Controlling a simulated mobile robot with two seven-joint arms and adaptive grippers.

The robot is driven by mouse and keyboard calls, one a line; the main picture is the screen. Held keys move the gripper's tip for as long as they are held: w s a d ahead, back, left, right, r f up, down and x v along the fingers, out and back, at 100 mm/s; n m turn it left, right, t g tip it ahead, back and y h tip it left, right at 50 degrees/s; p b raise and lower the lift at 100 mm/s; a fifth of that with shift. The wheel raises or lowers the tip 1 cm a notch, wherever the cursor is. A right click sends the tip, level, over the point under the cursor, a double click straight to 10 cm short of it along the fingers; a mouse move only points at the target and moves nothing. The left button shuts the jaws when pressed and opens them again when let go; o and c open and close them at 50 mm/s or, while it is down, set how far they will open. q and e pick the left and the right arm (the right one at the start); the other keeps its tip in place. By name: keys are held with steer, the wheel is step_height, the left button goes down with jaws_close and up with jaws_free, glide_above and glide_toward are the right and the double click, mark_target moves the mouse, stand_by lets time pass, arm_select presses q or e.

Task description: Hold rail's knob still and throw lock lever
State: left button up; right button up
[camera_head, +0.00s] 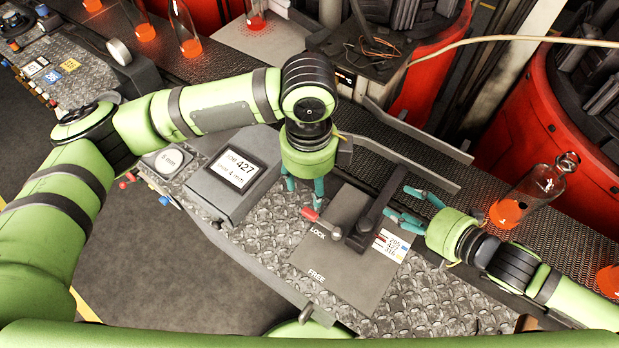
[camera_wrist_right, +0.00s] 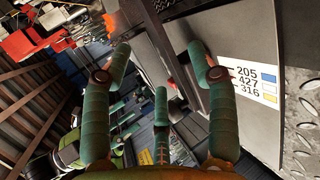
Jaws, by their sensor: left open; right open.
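The lock lever (camera_head: 322,223) has a red grip and lies on a grey plate (camera_head: 345,275), its red end beside the word LOCK. My left gripper (camera_head: 305,190) points down just above the red grip, its fingers open. A dark rail (camera_head: 375,208) slants up across the plate. I cannot clearly make out its knob. My right gripper (camera_head: 408,205) is open on the right of the rail, fingers pointing at it. In the right wrist view, the open fingers (camera_wrist_right: 160,52) stand around part of the dark rail, apparently without closing on it.
A number card (camera_head: 391,245) sits on the plate near my right gripper. Behind, a dark conveyor (camera_head: 395,160) has metal guides. A glass bottle with a glowing base (camera_head: 533,190) stands near my right arm.

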steer(key=shift+v, duration=2.85)
